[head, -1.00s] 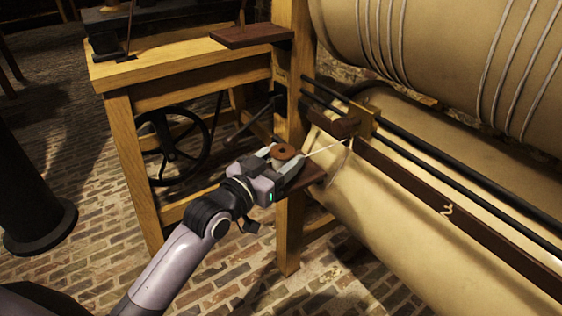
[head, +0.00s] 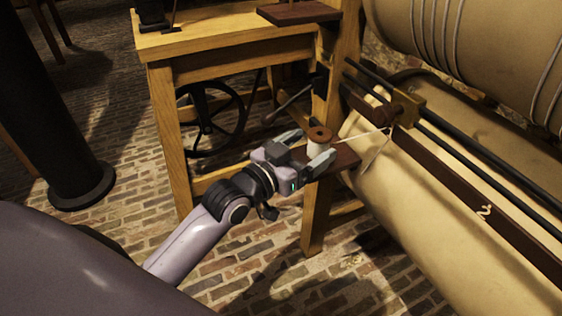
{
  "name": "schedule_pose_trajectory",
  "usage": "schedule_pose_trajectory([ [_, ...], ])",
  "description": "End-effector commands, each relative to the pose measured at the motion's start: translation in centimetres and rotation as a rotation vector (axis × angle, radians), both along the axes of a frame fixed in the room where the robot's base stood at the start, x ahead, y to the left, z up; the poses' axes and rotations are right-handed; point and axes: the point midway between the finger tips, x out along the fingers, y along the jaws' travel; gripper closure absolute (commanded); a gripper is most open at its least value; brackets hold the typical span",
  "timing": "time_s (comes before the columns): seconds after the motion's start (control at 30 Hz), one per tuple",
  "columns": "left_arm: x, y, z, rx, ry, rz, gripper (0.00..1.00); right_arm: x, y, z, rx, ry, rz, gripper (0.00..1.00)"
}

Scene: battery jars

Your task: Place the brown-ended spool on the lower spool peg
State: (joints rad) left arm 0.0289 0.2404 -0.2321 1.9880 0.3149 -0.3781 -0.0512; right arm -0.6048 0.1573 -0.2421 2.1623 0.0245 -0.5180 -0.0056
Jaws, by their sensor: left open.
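My right gripper is not in view.
A wooden table frame (head: 225,47) with a black handwheel (head: 212,118) is at the left. Large cloth-covered rollers (head: 385,205) and a dark rail (head: 470,192) fill the right. A black column (head: 70,110) stands far left.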

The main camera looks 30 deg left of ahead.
Motion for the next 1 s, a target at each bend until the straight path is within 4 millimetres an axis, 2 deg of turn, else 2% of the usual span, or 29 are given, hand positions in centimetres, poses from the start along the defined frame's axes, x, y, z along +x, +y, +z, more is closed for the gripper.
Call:
schedule_pose_trajectory([
  [0.1,-2.1,0.8,0.0,0.003,0.001,0.001,0.19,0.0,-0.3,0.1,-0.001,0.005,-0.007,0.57],
  [0.4,-6.4,2.3,0.0,0.001,0.003,0.000,0.19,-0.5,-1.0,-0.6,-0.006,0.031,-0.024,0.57],
  [0.7,-8.4,3.0,-0.3,0.001,0.009,0.002,0.19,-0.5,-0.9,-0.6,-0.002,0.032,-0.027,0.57],
  [0.77,-9.0,2.9,-1.7,0.007,0.046,0.008,0.19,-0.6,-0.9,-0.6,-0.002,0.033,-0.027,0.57],
  [0.87,-11.0,2.3,-6.5,0.035,0.180,0.029,0.19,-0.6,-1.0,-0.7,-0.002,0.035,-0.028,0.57],
  [0.9,-12.2,1.9,-8.9,0.050,0.248,0.039,0.19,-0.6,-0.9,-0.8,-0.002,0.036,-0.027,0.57],
  [1.0,-15.4,1.1,-13.9,0.090,0.401,0.058,0.19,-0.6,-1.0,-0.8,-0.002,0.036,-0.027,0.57],
])
